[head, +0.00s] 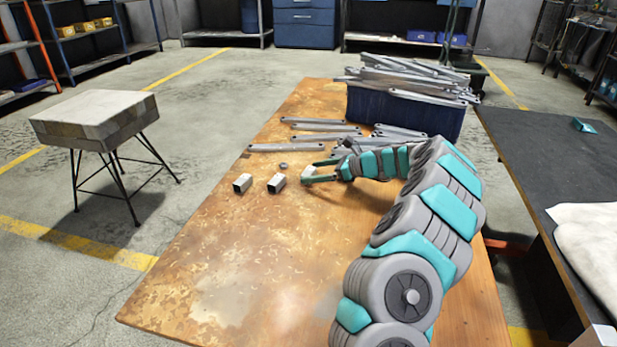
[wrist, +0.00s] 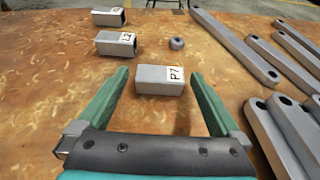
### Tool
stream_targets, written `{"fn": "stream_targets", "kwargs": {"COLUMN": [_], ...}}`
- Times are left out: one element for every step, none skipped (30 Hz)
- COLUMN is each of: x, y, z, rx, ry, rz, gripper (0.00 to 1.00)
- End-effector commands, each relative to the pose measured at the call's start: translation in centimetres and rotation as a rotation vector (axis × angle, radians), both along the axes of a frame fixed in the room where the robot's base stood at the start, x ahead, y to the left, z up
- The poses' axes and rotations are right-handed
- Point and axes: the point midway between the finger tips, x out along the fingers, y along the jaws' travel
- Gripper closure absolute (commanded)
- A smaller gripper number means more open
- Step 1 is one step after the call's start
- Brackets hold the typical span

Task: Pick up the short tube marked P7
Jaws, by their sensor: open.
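The short tube marked P7 (wrist: 155,82) lies on the worn wooden table in the wrist view, its label facing up. It is grey, square in section, and sits crosswise between the tips of my gripper's two green fingers (wrist: 160,76). There is a visible gap on each side, so the fingers are open and hold nothing. In the head view my gripper (head: 313,172) is low over the table, with the tube P7 (head: 308,171) partly hidden between its fingers. Whether the fingertips touch the table is hard to tell.
Another short tube with a mark like L2 (wrist: 112,44) lies beyond at the left, and a third labelled tube (wrist: 105,18) farther off. A small grey ring (wrist: 177,43) lies beyond P7. Long galvanized bars (wrist: 235,47) lie at the right. A blue bin (head: 400,112) heaped with bars stands behind.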

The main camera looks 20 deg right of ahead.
Motion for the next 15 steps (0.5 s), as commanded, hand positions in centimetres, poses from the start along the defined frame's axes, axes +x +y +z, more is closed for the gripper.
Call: {"fn": "stream_targets", "kwargs": {"x": [0.6, 0.8, 1.2, 1.4, 1.5, 1.7, 1.7, 1.7, 1.7, 1.7, 1.7, 1.7, 1.7, 1.7, 1.7], "y": [0.6, 0.9, 1.2, 1.4, 1.6, 1.7, 1.7, 1.8, 1.7, 1.7, 1.7, 1.7, 1.7, 1.7, 1.7], "z": [-0.6, -0.8, -0.9, -1.0, -1.1, -1.1, -1.1, -1.1, -1.0, -1.0, -1.0, -1.0, -1.0, -1.0, -1.0], "rx": [-0.001, -0.001, -0.001, 0.000, 0.000, 0.000, 0.000, 0.000, 0.000, 0.000, 0.000, 0.000, 0.000, -0.001, 0.000], "ry": [0.002, 0.002, 0.002, 0.001, 0.001, 0.000, 0.000, 0.000, 0.000, 0.000, 0.000, 0.000, 0.000, -0.001, 0.000], "rz": [0.003, 0.003, 0.003, 0.002, 0.002, 0.002, 0.001, 0.001, 0.001, 0.001, 0.001, 0.001, 0.001, 0.000, 0.001], "gripper": [0.00, 0.00, 0.00, 0.00, 0.00, 0.00, 0.00, 0.00, 0.00, 0.00, 0.00, 0.00, 0.03, 0.07, 0.11]}}
